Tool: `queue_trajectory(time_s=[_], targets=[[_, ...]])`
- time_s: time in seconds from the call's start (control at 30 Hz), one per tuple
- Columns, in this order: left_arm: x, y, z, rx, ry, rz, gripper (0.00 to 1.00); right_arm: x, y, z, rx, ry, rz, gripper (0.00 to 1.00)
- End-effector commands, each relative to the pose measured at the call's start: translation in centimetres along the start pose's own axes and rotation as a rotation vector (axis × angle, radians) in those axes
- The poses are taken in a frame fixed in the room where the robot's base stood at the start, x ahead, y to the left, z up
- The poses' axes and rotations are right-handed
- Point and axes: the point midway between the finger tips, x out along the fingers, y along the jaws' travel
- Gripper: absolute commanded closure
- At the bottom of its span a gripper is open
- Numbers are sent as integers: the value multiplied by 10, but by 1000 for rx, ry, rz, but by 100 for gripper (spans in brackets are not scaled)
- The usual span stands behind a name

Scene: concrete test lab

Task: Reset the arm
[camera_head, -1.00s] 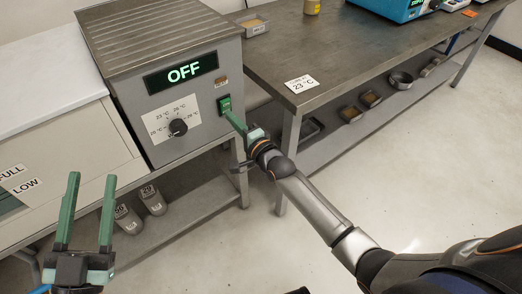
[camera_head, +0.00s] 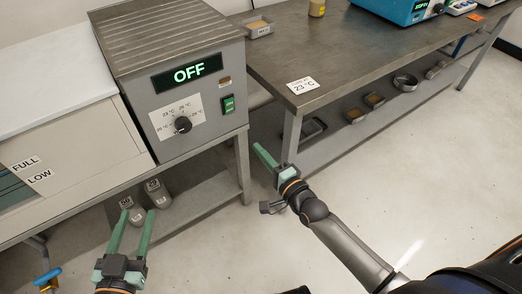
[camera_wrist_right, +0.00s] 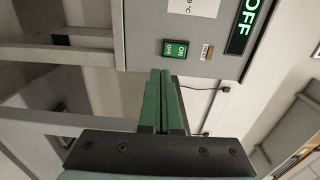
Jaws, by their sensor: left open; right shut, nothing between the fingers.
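My right gripper (camera_head: 256,146) is shut and empty, pointing up and left in the head view, in the open space to the right of the grey control box (camera_head: 158,98). Its green fingers, pressed together, also show in the right wrist view (camera_wrist_right: 161,75), with the green switch (camera_wrist_right: 175,48) beyond them and a gap between. In the head view the switch (camera_head: 228,104) sits on the box front under a display (camera_head: 187,74) reading OFF. My left gripper (camera_head: 136,214) is open and empty at the lower left, its two fingers apart and pointing up.
A metal table (camera_head: 322,50) stands at the right, with a 23 °C card (camera_head: 303,86) on its near corner and metal pans on its lower shelf. Two grey weights (camera_head: 158,193) stand on the shelf below the box. The floor (camera_head: 420,160) at the right is clear.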

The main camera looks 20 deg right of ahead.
Motion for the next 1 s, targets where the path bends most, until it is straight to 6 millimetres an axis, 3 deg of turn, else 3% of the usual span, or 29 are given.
queue_trajectory(time_s=[0.43,0.57,0.67,0.8,1.0], targets=[[0,0,0,0,1,0,50,0,0,0,-6,-1,1,100],[0,0,0,0,2,0,50,-10,-2,8,-116,-13,8,100],[0,0,-1,0,2,0,50,-28,-6,20,-330,-33,19,100],[0,0,-1,0,2,0,50,-62,-19,37,-747,-63,34,100],[0,0,-1,0,2,0,50,-100,-41,48,-1271,-90,52,100]])
